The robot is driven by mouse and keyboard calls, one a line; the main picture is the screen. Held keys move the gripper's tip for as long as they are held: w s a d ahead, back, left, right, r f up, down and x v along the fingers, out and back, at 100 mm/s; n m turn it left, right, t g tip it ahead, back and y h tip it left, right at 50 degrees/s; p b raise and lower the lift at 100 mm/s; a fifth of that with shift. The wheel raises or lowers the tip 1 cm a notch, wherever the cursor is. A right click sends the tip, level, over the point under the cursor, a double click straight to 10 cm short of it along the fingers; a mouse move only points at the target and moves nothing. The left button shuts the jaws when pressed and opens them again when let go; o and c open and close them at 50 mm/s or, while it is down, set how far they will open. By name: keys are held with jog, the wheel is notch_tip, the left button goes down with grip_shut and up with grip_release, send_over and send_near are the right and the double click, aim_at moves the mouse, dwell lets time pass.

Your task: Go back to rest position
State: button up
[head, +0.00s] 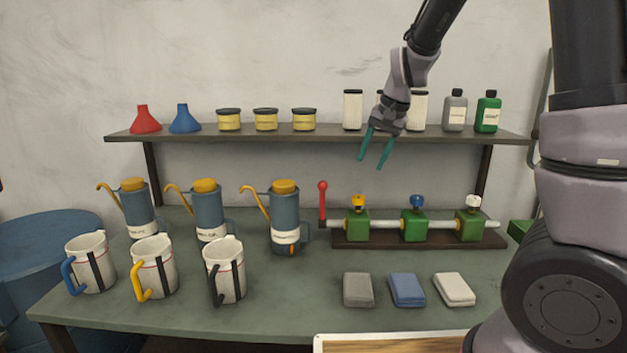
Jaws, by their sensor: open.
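My gripper (377,148) is open and empty, with its two teal fingers pointing down and spread apart. It hangs in the air in the upper right middle of the head view, in front of the shelf (330,132). It is above the pipe with green valve blocks (414,225) and touches nothing that I can see. My arm comes down to it from the top edge. My wrist hides part of the white containers behind it.
On the green-grey table (300,317) stand several blue oil cans (285,212), white jugs (153,270) and folded cloths (407,290). A red lever (322,200) stands upright left of the valves. The shelf holds funnels (145,121), yellow tins (265,121) and bottles (487,112). A blue drum (50,245) is at left.

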jog(key=s+d+r+t, duration=0.1)
jog(key=s+d+r, duration=0.2)
jog(key=s, duration=0.4)
jog(key=s+d+r+t, duration=0.1)
jog(key=s+d+r, duration=0.2)
jog(key=s+r, duration=0.2)
jog(key=s+d+r+t, duration=0.2)
jog(key=s+d+r, duration=0.2)
jog(key=s, duration=0.5)
jog(key=shift+s+r+n+h, duration=0.3)
jog(key=shift+r+h, duration=0.1)
jog(key=shift+r, duration=0.15)
